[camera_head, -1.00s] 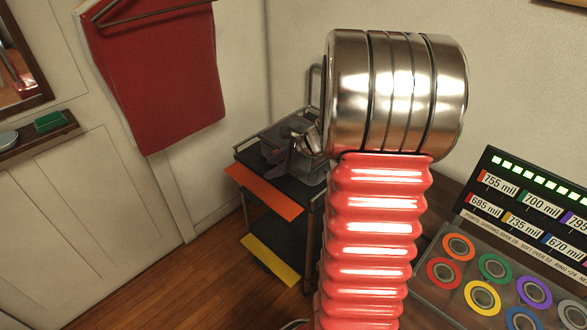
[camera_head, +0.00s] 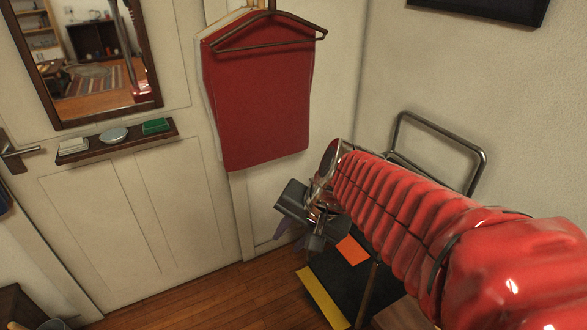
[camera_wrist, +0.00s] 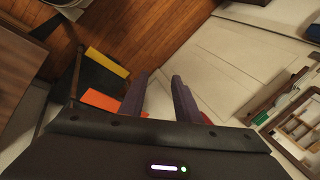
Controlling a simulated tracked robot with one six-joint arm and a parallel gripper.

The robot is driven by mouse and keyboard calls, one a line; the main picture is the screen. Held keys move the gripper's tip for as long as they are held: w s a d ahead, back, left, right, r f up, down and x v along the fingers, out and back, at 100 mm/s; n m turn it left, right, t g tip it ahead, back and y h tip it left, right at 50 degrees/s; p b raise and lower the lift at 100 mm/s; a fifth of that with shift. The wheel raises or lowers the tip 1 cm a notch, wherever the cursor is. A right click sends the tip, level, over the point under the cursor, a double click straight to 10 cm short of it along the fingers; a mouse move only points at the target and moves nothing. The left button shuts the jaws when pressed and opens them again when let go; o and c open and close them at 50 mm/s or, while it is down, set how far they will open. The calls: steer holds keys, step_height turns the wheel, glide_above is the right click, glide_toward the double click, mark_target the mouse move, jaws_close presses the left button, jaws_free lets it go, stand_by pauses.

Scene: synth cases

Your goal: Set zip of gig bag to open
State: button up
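I cannot make out a gig bag or a zip in either current view. My gripper (camera_head: 298,235) is at the end of my red arm, in front of the pale wall and above the floor near a small cart. In the wrist view my gripper (camera_wrist: 159,85) shows two purple fingers standing apart with nothing between them, so it is open. A flat red cloth-like piece (camera_head: 258,95) hangs from a hanger on the wall, above and left of my gripper and apart from it.
A dark cart (camera_head: 345,285) with an orange panel (camera_head: 352,250), a yellow panel (camera_head: 322,297) and a metal handle (camera_head: 440,137) stands under my arm. A mirror (camera_head: 95,55) and a shelf (camera_head: 115,145) with small items are on the left. Wooden floor (camera_head: 215,300) shows clear.

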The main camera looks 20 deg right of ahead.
steer(key=s+a+r+n+h, duration=0.2)
steer(key=s+a+n, duration=0.1)
steer(key=s+n, duration=0.6)
steer(key=shift+a+r+t, duration=0.2)
steer(key=shift+r+t, duration=0.05)
steer(key=shift+t, duration=0.15)
steer(key=shift+s, duration=0.2)
